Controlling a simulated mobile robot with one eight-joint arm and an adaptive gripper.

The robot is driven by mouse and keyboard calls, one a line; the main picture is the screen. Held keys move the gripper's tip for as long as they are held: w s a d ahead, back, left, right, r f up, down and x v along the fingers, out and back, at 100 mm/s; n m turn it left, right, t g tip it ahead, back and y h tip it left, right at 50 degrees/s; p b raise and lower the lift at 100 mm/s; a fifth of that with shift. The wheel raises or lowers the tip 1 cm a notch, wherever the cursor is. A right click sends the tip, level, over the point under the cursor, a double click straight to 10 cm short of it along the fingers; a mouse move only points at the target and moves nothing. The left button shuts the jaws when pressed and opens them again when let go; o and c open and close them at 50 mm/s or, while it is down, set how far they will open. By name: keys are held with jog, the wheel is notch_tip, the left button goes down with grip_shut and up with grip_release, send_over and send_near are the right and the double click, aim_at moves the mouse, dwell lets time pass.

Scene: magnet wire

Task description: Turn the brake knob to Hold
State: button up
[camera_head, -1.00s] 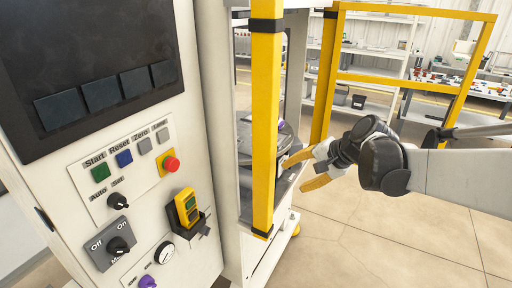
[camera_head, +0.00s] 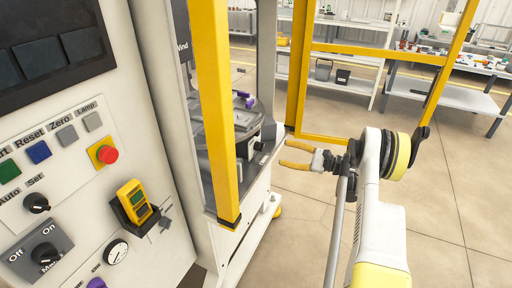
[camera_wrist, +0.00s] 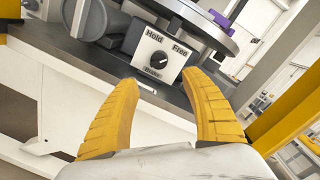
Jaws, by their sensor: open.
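The brake knob (camera_wrist: 158,60) is a small dark knob on a pale plate (camera_wrist: 144,47) marked Hold at left, Free at right and Brake below. Its pointer appears turned toward Free. The plate sits low on the machine, under a round grey disc. My gripper (camera_wrist: 158,92) is open and empty, its two yellow fingers pointing toward the plate with a gap before it. In the head view my gripper (camera_head: 281,154) is outside the machine, right of the yellow post. The knob's face is not visible in the head view.
A yellow post (camera_head: 214,110) stands left of my gripper, with a yellow gate frame (camera_head: 372,53) behind. The control panel (camera_head: 75,150) with other knobs and buttons is at left. A dark ledge (camera_wrist: 90,52) runs below the plate. Open floor lies to the right.

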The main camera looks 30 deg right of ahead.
aim_at(261, 147)
jog(key=b+x, duration=0.3)
jog(key=x, duration=0.6)
jog(key=shift+w+a, duration=0.25)
jog(key=shift+a, duration=0.05)
jog(key=shift+w+a, duration=0.25)
jog(key=shift+w, duration=0.05)
grip_shut()
